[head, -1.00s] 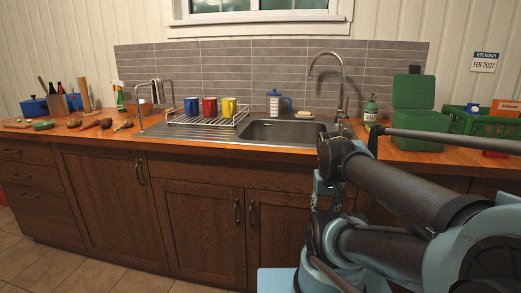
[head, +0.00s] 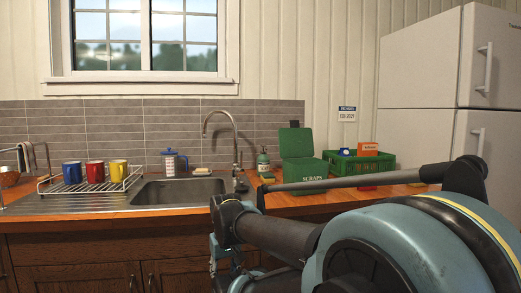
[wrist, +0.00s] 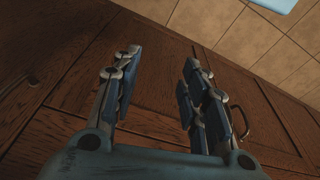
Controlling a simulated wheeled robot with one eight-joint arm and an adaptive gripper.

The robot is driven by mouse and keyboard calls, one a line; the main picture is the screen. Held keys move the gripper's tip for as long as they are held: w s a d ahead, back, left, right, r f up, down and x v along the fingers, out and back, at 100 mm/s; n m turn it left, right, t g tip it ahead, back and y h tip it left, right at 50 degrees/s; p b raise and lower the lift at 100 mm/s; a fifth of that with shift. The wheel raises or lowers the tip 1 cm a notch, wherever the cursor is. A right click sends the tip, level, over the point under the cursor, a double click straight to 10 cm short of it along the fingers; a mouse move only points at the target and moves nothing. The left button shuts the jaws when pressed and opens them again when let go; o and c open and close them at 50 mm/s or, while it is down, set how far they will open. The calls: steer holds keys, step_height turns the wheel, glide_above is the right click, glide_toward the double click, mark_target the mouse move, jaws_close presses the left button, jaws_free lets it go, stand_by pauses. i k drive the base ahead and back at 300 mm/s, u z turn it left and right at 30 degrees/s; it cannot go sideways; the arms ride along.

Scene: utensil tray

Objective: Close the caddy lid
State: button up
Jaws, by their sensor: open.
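The green caddy (head: 303,172), marked SCRAPS, stands on the wooden counter right of the sink in the head view. Its green lid (head: 296,142) is raised upright at the back, so the caddy is open. My arm crosses in front of the counter, and a thin rod of it passes just below the caddy's front. My gripper (wrist: 161,62) is open and empty in the wrist view, in front of the dark wooden cabinet doors and apart from the caddy. The gripper's fingers are not clear in the head view.
A green crate (head: 340,168) holding a blue item and an orange box (head: 367,149) stands right of the caddy. A soap bottle (head: 263,161) and a tap (head: 236,150) are to its left. A dish rack (head: 90,186) holds mugs. A white fridge (head: 440,100) stands right.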

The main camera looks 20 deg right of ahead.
mark_target(294, 142)
steer(key=z, duration=0.95)
steer(key=k, duration=0.25)
steer(key=z, duration=0.05)
steer(key=i, duration=0.45)
steer(key=u, duration=0.05)
